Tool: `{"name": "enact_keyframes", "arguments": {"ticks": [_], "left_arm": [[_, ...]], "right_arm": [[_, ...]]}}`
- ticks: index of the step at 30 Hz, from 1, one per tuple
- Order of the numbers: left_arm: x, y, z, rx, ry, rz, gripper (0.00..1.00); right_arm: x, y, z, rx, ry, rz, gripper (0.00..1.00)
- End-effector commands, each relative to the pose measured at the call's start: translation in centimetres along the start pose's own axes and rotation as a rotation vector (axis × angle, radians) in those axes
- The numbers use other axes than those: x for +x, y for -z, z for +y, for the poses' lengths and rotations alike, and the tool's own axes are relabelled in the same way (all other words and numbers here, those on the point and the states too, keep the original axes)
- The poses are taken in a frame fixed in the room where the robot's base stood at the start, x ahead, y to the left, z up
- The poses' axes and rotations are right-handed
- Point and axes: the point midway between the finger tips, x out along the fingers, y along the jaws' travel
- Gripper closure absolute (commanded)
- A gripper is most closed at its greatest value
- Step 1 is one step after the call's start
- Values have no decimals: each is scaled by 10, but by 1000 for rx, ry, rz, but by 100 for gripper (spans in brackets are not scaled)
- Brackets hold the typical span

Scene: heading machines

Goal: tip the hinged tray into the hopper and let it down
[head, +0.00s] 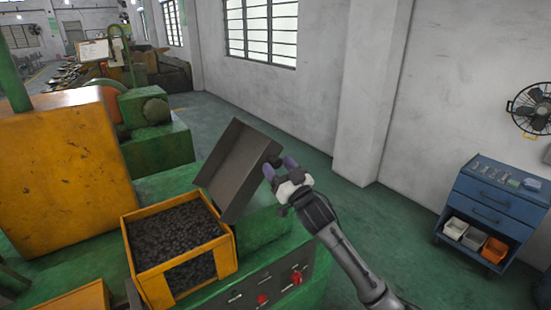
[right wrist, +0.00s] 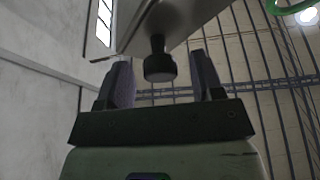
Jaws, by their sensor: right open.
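The hinged tray (head: 236,162) is grey metal and stands steeply tilted at the right rim of the hopper. The hopper (head: 130,232) is a yellow box filled with small dark pieces (head: 177,240). My right gripper (head: 279,167) is at the tray's upper right edge. In the right wrist view, the tray's underside (right wrist: 185,18) is overhead and a dark round knob (right wrist: 159,62) hangs from it. The knob sits between the spread fingers of my right gripper (right wrist: 160,82), with a gap on each side. My left gripper is not in view.
The green machine front with red buttons (head: 297,277) lies below my right arm. A blue tool cabinet (head: 492,205) stands at the right by the wall, with a fan (head: 530,108) above. Green floor is free between machine and wall.

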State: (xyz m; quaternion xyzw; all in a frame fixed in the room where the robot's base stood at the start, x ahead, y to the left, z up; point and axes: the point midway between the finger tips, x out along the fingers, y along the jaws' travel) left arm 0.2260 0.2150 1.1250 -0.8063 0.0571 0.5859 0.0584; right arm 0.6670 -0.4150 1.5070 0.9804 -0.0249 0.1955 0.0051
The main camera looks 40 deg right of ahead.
Motion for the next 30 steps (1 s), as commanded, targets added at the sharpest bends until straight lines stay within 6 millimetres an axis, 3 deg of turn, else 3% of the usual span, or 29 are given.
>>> {"name": "enact_keyframes", "arguments": {"ticks": [6,18,30], "left_arm": [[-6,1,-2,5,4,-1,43],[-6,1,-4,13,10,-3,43],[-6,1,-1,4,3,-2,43]], "right_arm": [[16,1,0,0,0,0,39],[19,0,0,0,0,-1,40],[19,0,0,0,0,-1,78]]}}
